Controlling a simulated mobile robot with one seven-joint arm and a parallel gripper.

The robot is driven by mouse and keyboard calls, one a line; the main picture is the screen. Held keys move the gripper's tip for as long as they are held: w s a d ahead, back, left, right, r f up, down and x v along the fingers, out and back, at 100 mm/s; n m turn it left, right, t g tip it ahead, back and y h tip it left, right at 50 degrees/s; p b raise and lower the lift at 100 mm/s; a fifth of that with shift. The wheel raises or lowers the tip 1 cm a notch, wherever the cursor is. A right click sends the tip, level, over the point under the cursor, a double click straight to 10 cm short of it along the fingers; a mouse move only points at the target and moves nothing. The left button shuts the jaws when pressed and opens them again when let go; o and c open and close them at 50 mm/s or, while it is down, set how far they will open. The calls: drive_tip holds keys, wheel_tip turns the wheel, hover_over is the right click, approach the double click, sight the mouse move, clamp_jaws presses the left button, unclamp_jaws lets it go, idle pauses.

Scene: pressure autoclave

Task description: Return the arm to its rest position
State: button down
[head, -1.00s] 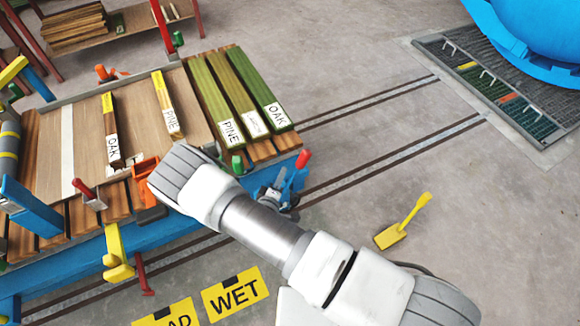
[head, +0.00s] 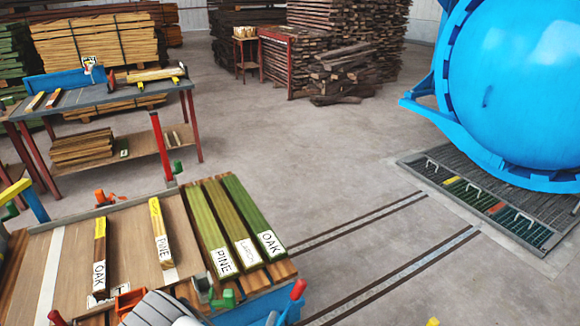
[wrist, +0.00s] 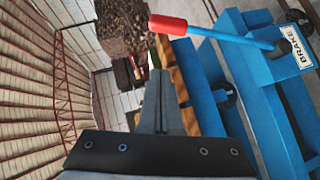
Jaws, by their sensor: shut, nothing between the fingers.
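My gripper (wrist: 160,100) shows in the wrist view with its fingers together and nothing between them. Beside it is the blue cart frame (wrist: 265,100) with a red-tipped lever (wrist: 168,25) and a brake label (wrist: 297,48). The fingers point past the cart's wooden edge towards the far stacks. In the head view only a rounded part of my arm shows at the bottom edge, in front of the cart. The gripper itself is out of that view.
The cart carries labelled boards, including green pine (head: 208,235) and oak (head: 252,215). A workbench (head: 100,97) stands behind. The blue autoclave (head: 520,80) is at right, beside a floor grate (head: 480,195). Rails (head: 400,270) cross the floor. The middle floor is clear.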

drive_tip(key=d+r+m+g+h, duration=0.45)
drive_tip(key=d+r, duration=0.45)
drive_tip(key=r, duration=0.4)
drive_tip(key=d+r+m+g+h, duration=0.3)
drive_tip(key=d+r+m+g, duration=0.2)
drive_tip(key=d+r, duration=0.5)
drive_tip(key=s+d+r+m+y, duration=0.2)
drive_tip(key=s+r+y, duration=0.8)
drive_tip(key=s+r, duration=0.7)
wheel_tip(320, 180, up, 4)
drive_tip(key=shift+d+f+m+y, duration=0.1)
drive_tip(key=shift+d+m+y, duration=0.2)
drive_tip(key=shift+m, duration=0.25)
